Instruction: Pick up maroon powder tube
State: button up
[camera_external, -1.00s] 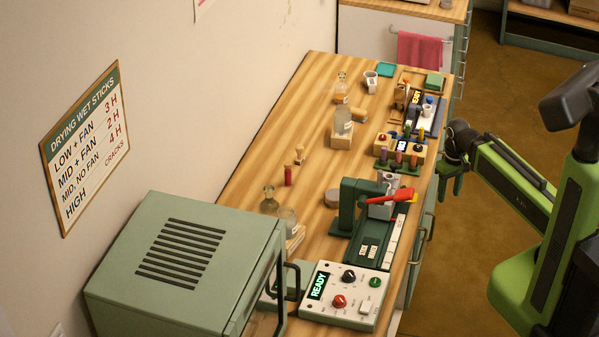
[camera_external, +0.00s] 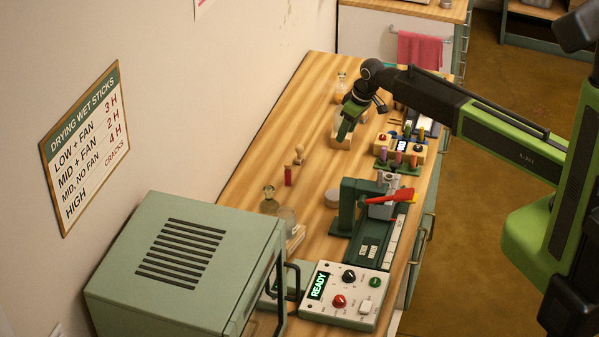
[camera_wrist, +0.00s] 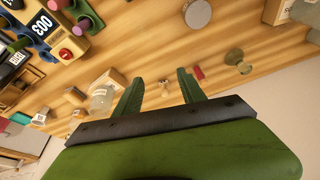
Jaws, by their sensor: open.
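A small dark red tube (camera_external: 288,175) stands upright by itself on the wooden table, near the wall side. It is the likely maroon powder tube; it shows as a small red piece (camera_wrist: 198,73) just beyond the right finger in the wrist view. My gripper (camera_external: 346,128) is open and empty, above the table, farther back and to the right of this tube. A rack (camera_external: 381,167) also holds several coloured tubes near the right table edge.
A wooden stamp-like piece (camera_external: 300,155) stands just behind the tube. A round grey disc (camera_external: 332,198), a glass flask (camera_external: 269,200) and a green press with a red lever (camera_external: 350,207) stand nearer. A control box (camera_external: 408,147) lies right.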

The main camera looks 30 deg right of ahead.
jog(key=n+y, duration=0.1)
jog(key=n, duration=0.1)
send_near(288, 167)
notch_tip(288, 167, up, 3)
jog(key=d, duration=0.2)
jog(key=b+x, duration=1.1)
jog(key=x, duration=0.1)
jog(key=shift+w+d+r, duration=0.1)
jog(key=shift+w, duration=0.05)
jog(key=shift+w+f+b, duration=0.1)
jog(key=shift+f+b, duration=0.1)
jog(key=shift+b, duration=0.1)
jog(key=shift+r, duration=0.1)
jog(key=b+x, duration=0.4)
jog(key=x, duration=0.1)
jog(key=shift+a+b, duration=0.35)
jog(key=shift+b, duration=0.05)
jog(key=shift+c, duration=0.2)
grip_shut()
